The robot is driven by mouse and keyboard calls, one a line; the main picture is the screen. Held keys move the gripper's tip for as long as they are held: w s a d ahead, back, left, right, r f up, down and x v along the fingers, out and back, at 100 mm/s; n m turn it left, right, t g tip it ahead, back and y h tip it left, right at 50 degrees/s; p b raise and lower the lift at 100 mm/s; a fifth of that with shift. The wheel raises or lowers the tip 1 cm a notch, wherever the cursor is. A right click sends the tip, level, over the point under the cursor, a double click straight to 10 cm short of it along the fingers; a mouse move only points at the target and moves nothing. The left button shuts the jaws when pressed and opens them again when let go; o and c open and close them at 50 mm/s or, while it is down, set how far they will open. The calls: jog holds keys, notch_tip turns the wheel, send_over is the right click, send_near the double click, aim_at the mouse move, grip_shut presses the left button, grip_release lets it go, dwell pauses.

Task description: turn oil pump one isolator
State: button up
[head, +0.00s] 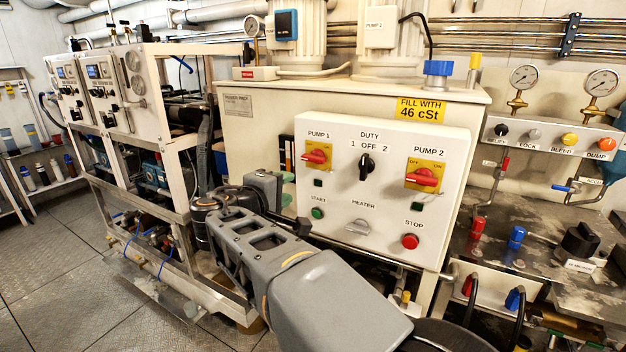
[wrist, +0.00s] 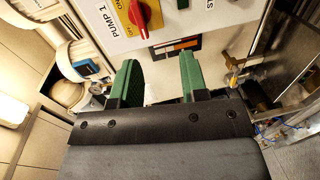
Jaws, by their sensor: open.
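The pump 1 isolator (head: 316,155) is a red rotary handle on a yellow plate, at the upper left of the white control panel. In the head view its handle lies roughly level across the plate. In the wrist view the isolator (wrist: 143,13) is cut off by the top edge, beside the "PUMP 1" label. My gripper (wrist: 158,78) is open and empty, its two green fingers spread apart below the isolator in that view. The fingers appear clear of the handle. In the head view my gripper is by the panel's left side, its fingertips partly hidden.
A black duty switch (head: 366,166) and a similar pump 2 isolator (head: 423,177) are to the right on the panel. A green start button (head: 317,213), a grey heater knob (head: 358,227) and a red stop button (head: 410,241) are below. A metal frame (head: 160,205) stands left.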

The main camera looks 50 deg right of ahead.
aim_at(312, 161)
jog(key=shift+h, duration=0.7)
jog(key=x, duration=0.4)
jog(key=r+x, duration=0.1)
jog(key=x, duration=0.9)
jog(key=shift+w+d+r, duration=0.2)
jog(key=shift+w+r, duration=0.15)
jog(key=shift+r, duration=0.05)
jog(key=shift+c, duration=0.3)
grip_shut()
